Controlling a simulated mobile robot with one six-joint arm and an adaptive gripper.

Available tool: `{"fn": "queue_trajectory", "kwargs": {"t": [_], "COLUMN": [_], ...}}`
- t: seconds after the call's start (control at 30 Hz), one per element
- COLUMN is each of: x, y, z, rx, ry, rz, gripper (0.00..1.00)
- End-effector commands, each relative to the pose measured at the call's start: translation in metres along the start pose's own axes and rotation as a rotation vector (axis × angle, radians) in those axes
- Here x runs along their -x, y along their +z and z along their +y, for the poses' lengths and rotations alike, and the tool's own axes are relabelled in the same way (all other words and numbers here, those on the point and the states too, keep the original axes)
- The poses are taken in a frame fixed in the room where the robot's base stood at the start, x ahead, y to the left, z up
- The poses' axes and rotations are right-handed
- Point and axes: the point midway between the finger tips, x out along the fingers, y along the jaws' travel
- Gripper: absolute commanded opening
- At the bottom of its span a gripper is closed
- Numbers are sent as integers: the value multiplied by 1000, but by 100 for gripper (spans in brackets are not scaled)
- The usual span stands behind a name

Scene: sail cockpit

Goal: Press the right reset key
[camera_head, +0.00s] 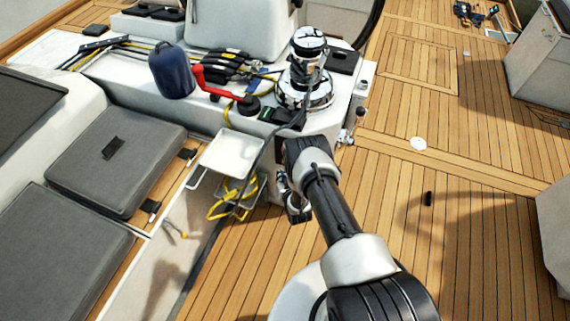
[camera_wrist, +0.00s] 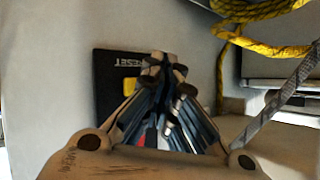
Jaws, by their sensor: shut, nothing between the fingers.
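In the wrist view a dark panel (camera_wrist: 106,100) with an upside-down RESET label (camera_wrist: 133,62) is set on a pale wall. One yellow key (camera_wrist: 129,88) shows on it, left of my fingers. My gripper (camera_wrist: 165,68) is shut and empty, its fingertips in front of the panel's right part. The fingers hide that part, so any other key there is covered. I cannot tell whether the fingertips touch the panel. In the head view my arm reaches to the side of the white cockpit console (camera_head: 335,135); the panel cannot be made out there.
A yellow rope (camera_wrist: 262,40) and a grey rope (camera_wrist: 280,108) hang right of my gripper in the wrist view. In the head view a chrome winch (camera_head: 305,88), a red handle (camera_head: 215,88) and a white tray (camera_head: 230,155) are near my arm. The teak deck (camera_head: 400,195) at right is mostly clear.

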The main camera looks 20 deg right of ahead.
Motion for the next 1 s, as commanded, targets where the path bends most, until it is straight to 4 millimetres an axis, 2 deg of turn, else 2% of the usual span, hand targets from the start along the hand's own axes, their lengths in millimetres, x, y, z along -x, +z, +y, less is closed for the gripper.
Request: {"fn": "queue_trajectory", "kwargs": {"t": [0.3,1.0], "x": [-14,-15], "y": [-12,-12], "z": [10,11], "rx": [1,1], "ry": [0,0], "rz": [0,0], "gripper": [0,0]}}
